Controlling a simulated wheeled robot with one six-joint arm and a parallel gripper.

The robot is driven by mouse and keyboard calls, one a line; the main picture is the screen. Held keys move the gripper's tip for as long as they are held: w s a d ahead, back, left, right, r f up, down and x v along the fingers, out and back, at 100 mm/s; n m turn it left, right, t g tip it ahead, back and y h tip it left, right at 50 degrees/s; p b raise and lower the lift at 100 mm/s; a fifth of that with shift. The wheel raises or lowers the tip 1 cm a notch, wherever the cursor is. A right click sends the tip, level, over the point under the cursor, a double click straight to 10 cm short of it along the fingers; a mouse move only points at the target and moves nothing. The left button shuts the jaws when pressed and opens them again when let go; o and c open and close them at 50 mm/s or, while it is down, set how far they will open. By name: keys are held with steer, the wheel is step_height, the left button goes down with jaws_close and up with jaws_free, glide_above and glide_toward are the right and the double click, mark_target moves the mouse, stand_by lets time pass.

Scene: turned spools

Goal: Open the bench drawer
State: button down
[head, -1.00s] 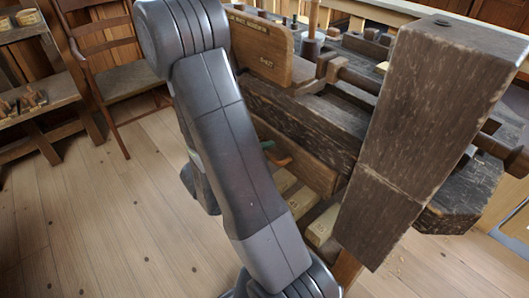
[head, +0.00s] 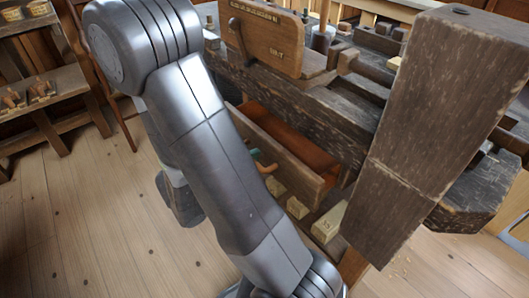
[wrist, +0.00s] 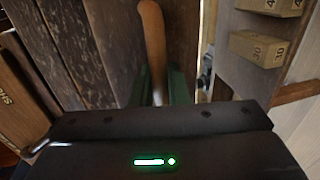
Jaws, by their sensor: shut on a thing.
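The bench drawer (head: 292,168) stands partly pulled out under the bench top in the head view, its reddish inside showing behind the front panel. My gripper (wrist: 155,92) is shut on the drawer's rounded wooden handle (wrist: 152,40), which runs between its green fingers in the wrist view. In the head view my arm hides most of my gripper and the left part of the drawer; a bit of the orange-brown handle (head: 268,168) shows beside the arm.
The dark bench (head: 335,115) carries an upright wooden board (head: 265,38) with lettering. A thick dark post (head: 420,130) stands at the right. Pale blocks (head: 330,222) lie below the drawer. A shelf (head: 50,110) stands at the far left. Floor (head: 80,230) at left is clear.

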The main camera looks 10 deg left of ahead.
steer(key=f+v, duration=0.3)
steer(key=v, duration=1.2)
steer(key=shift+s+a, duration=0.15)
steer(key=shift+s, duration=0.15)
steer(key=shift+f, duration=0.1)
steer(key=c, duration=1.5)
jaws_free()
steer(key=shift+a, duration=0.1)
steer(key=p+v, duration=0.2)
steer(key=v, duration=1.1)
steer(key=shift+s+a, duration=0.2)
steer(key=shift+s, duration=0.15)
steer(key=shift+w, duration=0.1)
steer(key=b+x, duration=0.2)
steer(key=x, duration=1.2)
steer(key=shift+d, duration=0.15)
